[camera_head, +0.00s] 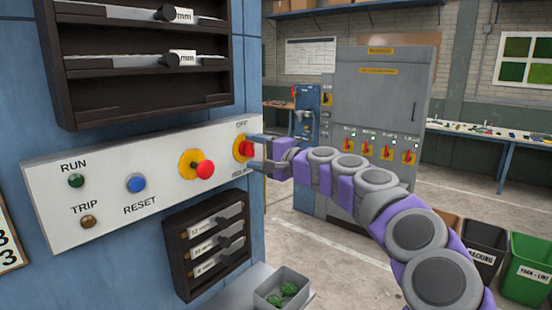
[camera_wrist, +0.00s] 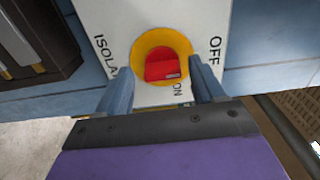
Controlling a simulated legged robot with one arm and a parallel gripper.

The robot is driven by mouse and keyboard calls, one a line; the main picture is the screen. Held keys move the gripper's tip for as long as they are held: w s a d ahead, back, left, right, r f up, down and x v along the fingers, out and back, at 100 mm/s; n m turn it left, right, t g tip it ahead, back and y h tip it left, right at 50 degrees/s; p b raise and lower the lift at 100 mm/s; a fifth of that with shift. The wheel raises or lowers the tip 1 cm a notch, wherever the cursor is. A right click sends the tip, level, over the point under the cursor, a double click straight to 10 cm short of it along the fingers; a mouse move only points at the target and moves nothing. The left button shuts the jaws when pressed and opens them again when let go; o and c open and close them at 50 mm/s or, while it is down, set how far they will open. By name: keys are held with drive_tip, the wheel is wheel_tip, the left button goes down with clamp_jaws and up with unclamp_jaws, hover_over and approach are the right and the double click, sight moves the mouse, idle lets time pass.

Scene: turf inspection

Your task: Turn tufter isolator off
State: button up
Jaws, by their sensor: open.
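The isolator switch (camera_head: 244,148) is a red rotary knob on a yellow disc at the right end of the white control panel (camera_head: 110,165). OFF is printed above it in the head view. The wrist view shows the red knob (camera_wrist: 166,66) close up, with OFF to the right, ISOLATOR partly covered at left and ON below. A pale mark on the knob lies on its lower right side, nearer ON. My gripper (camera_head: 258,152) is open in front of the switch, its fingers on either side of the knob in the wrist view. I cannot tell whether they touch it.
A red push button (camera_head: 205,170) on yellow, a blue RESET button (camera_head: 136,183) and RUN and TRIP lamps share the panel. Dark racks (camera_head: 205,245) are above and below. A grey cabinet (camera_head: 385,85) with several red switches stands behind my arm. Bins (camera_head: 525,265) stand at right.

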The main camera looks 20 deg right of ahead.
drive_tip(key=p+v, duration=0.1)
drive_tip(key=v, duration=1.6)
drive_tip(key=shift+p, duration=0.3)
drive_tip(key=s+a+f+n+g+y, duration=0.15)
drive_tip(key=s+a+n+g, duration=0.35)
drive_tip(key=a, duration=0.6)
drive_tip(key=s+a+f+n+g+h, duration=0.3)
drive_tip(key=s+a+f+n+g, duration=0.15)
drive_tip(key=s+a+f, duration=0.6)
drive_tip(key=s+d+f+g+h, duration=0.3)
drive_tip(key=s+d+f+h, duration=0.1)
drive_tip(key=s+f, duration=0.5)
drive_tip(key=s+d+f+n+g+h, duration=0.1)
drive_tip(key=s+d+f+g+h, duration=0.3)
drive_tip(key=s, duration=1)
drive_tip(key=d+f+h, duration=0.1)
drive_tip(key=d+f, duration=0.2)
drive_tip(key=f, duration=0.1)
drive_tip(key=shift+d+f, duration=0.2)
drive_tip(key=shift+f, duration=0.2)
